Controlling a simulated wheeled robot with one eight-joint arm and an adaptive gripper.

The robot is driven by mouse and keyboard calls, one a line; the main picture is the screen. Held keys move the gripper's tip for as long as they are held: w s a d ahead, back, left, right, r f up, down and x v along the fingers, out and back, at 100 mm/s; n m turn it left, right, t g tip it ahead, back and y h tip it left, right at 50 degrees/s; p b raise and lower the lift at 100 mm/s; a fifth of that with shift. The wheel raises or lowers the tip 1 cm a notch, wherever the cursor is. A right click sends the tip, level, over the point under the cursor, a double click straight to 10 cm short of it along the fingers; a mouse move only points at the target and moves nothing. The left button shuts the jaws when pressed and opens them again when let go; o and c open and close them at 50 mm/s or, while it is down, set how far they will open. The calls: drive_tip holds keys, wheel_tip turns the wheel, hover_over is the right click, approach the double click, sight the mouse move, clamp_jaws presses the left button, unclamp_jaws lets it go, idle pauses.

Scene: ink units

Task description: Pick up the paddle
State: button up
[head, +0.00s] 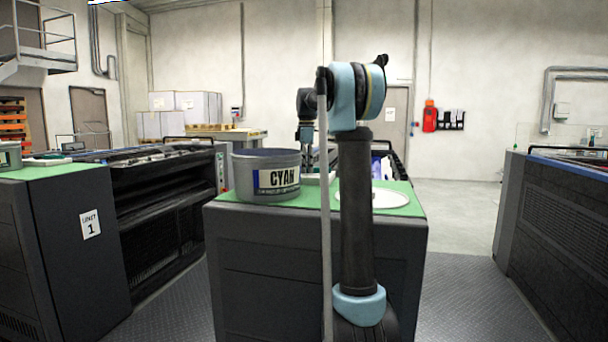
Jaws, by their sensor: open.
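I cannot make out the paddle for sure; it may be hidden behind my arm or the can. A round white lid (385,198) lies flat on the right of that top, partly behind my arm. My gripper (306,165) points down behind my forearm, to the right of the can, and is open. Its fingertips are small and dark here. A small pale tray-like thing (318,179) shows just below it; whether they touch I cannot tell.
Another green-topped cabinet marked unit 1 (70,235) stands at left, with a can (9,157) and a pale tray on it. Dark machines stand behind at left and at right (560,230). Floor (455,270) is clear right of the middle cabinet.

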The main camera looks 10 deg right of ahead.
clamp_jaws()
drive_tip(key=shift+r, duration=0.1)
wheel_tip(320, 180, up, 10)
idle(0.7)
drive_tip(key=c, duration=0.7)
unclamp_jaws()
clamp_jaws()
